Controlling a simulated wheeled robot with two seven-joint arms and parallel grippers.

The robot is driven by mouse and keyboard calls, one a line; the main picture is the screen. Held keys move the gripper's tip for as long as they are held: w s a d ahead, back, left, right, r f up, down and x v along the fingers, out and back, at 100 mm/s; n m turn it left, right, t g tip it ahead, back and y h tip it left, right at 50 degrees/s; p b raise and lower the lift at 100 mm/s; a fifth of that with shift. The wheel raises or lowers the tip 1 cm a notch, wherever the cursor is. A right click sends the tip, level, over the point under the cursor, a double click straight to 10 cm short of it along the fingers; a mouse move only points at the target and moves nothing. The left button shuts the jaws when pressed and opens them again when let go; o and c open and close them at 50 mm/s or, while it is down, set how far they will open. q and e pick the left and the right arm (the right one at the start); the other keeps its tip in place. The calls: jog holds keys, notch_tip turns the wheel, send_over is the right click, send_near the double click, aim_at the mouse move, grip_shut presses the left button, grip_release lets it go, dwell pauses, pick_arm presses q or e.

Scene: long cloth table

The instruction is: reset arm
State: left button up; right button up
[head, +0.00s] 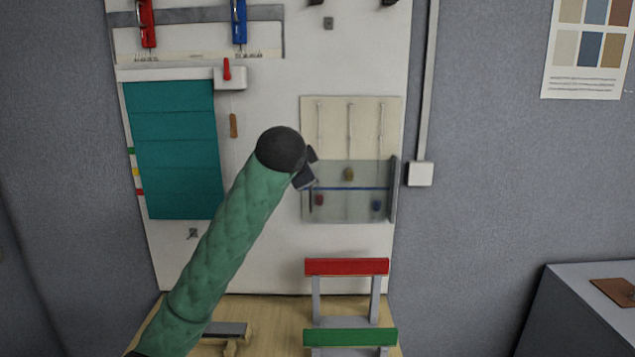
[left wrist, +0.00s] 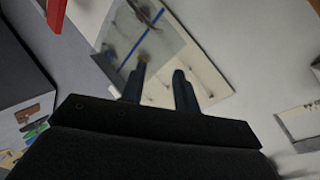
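My left arm comes in from the lower left in a green quilted sleeve with a black end. My left gripper (head: 306,174) is in front of the left edge of the clear panel on the white board. In the left wrist view the two dark fingers of my left gripper (left wrist: 160,74) stand apart, with nothing seen between them. The clear panel (left wrist: 150,35) with its blue line shows beyond them. I cannot tell whether the fingers touch it. My right gripper is in neither view.
The white board (head: 270,260) carries a teal cloth (head: 175,150), red and blue clips, and a clear panel (head: 348,210) with small coloured knobs. Red (head: 347,267) and green (head: 350,337) bars stand below on the wooden table. A grey cabinet (head: 590,310) is at the right.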

pick_arm(q)
jog(key=s+a+f+n+g, duration=0.1)
jog(key=s+a+f+n, duration=0.15)
jog(key=s+f, duration=0.65)
jog(key=s+a+f+n+g, duration=0.2)
jog(key=a+f, duration=0.1)
jog(key=f, duration=1.3)
jog(key=s+a+f+n+g, duration=0.15)
jog(key=s+f, duration=0.45)
jog(key=f, duration=0.6)
jog(key=s+a+f+n+g+y, duration=0.15)
jog(key=s+a+f, duration=0.35)
jog(key=s, duration=0.6)
jog(key=s+a+f+n+g, duration=0.2)
jog(key=s+f, duration=0.5)
jog(key=s, duration=0.4)
jog(key=s+a+f+n+g+y, duration=0.15)
jog(key=s+a+f, duration=0.25)
jog(key=s+f, duration=0.45)
jog(key=s+d+f+g, duration=0.1)
jog(key=s+f, duration=0.2)
jog(key=f, duration=1.6)
jog(key=s+d+f+h, duration=0.1)
jog(key=s+f, duration=0.3)
jog(key=f, duration=1.6)
jog(key=shift+d+f+n+g, duration=0.2)
jog(key=shift+d+n+g, duration=0.2)
jog(key=shift+d, duration=0.2)
jog(key=shift+w+r, duration=0.1)
